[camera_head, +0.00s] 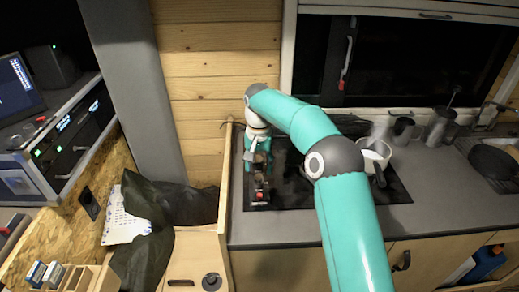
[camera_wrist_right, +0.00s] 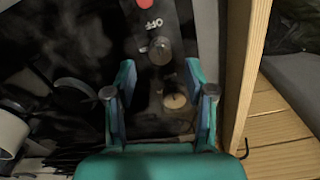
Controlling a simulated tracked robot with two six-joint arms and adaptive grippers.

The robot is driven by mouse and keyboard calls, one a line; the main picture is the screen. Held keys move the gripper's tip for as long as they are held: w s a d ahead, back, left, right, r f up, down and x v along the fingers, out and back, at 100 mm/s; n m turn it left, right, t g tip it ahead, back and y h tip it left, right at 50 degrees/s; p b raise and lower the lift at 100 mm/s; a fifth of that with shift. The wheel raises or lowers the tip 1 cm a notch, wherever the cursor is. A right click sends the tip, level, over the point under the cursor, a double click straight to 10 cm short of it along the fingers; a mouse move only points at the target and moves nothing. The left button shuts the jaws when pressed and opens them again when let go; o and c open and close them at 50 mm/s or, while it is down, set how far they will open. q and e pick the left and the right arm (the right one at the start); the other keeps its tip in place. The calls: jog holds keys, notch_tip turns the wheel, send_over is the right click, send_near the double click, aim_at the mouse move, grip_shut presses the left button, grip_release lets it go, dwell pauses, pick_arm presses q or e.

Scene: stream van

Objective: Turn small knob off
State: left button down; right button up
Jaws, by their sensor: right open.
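A narrow black control panel (camera_wrist_right: 146,12) with an OFF mark and a red button (camera_wrist_right: 145,3) lies below my right gripper. One dark round knob (camera_wrist_right: 159,51) sits beside the OFF mark. A paler round knob (camera_wrist_right: 174,101) sits closer to the palm, between the finger lines in the picture. I cannot tell for certain which is the small knob. My right gripper (camera_wrist_right: 160,78) is open, with its teal fingers on either side and nothing visibly held. In the head view, the right gripper (camera_head: 259,163) points down over the panel at the cooktop's left edge. My left gripper is not in view.
A black cooktop (camera_head: 300,199) is set in the grey counter (camera_head: 265,229). A light pot (camera_head: 375,159) stands at its back right. A wooden partition (camera_head: 225,190) rises close to the panel's left.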

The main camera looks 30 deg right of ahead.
aim_at(259, 176)
notch_tip(259, 176, up, 8)
jog(key=shift+f, duration=0.25)
dwell(0.5)
